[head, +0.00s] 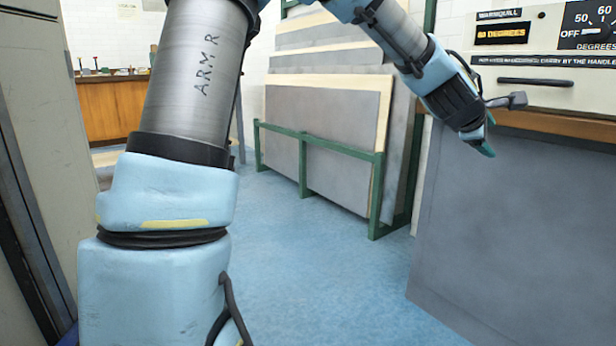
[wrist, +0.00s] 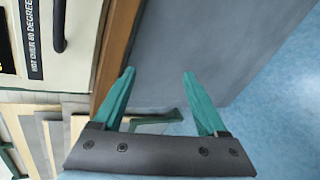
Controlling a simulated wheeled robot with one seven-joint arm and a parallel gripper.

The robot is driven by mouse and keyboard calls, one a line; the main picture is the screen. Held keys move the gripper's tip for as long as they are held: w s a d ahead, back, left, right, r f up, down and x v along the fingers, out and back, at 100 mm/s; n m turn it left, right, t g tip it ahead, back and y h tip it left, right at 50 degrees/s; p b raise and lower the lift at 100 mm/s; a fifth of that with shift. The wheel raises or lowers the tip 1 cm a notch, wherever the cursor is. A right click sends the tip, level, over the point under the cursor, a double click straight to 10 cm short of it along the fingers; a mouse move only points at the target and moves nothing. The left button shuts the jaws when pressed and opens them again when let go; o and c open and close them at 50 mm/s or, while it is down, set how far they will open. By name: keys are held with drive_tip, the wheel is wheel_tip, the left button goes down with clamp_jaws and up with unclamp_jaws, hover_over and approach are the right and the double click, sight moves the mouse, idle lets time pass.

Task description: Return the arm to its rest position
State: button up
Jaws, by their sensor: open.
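My arm (head: 190,90) rises at the left of the head view, and its far part reaches across the top to the right. My gripper (head: 488,150) points down and to the right, in front of the grey front of a unit. In the wrist view my gripper (wrist: 158,78) shows two teal fingers set wide apart, with nothing between them. The grey panel (wrist: 190,45) and blue floor lie beyond the fingers. In the head view the fingers are small and partly hidden by the wrist.
A cream unit (head: 545,40) with a dial and dark handle (head: 535,82) stands at right, above a wooden edge (head: 560,128) and grey panel (head: 510,230). A green rack (head: 303,165) holds several sheets. A cabinet (head: 45,120) stands close at left. Blue floor (head: 320,260) is clear.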

drive_tip(key=w+a+f+m+g+y, duration=0.1)
drive_tip(key=a+f+m+y, duration=0.1)
drive_tip(key=a+f, duration=0.5)
drive_tip(key=a+f+m+y, duration=0.3)
drive_tip(key=a, duration=0.8)
drive_tip(key=w+a+f+m+g+y, duration=0.15)
drive_tip(key=a+f, duration=0.35)
drive_tip(key=a, duration=0.5)
drive_tip(key=s+a+f+m+g+y+p, duration=0.1)
drive_tip(key=s+a+f+m+g+y, duration=0.1)
drive_tip(key=s+a, duration=0.6)
drive_tip(key=s+a+f+m+g+y+p, duration=0.1)
drive_tip(key=s+a+f+m+y, duration=0.3)
drive_tip(key=a, duration=0.9)
wheel_tip(320, 180, up, 39)
drive_tip(key=n+h+p, duration=0.1)
drive_tip(key=p, duration=3.6)
drive_tip(key=shift+d+h, duration=0.3)
drive_tip(key=shift+h, duration=0.05)
drive_tip(key=shift+s, duration=0.1)
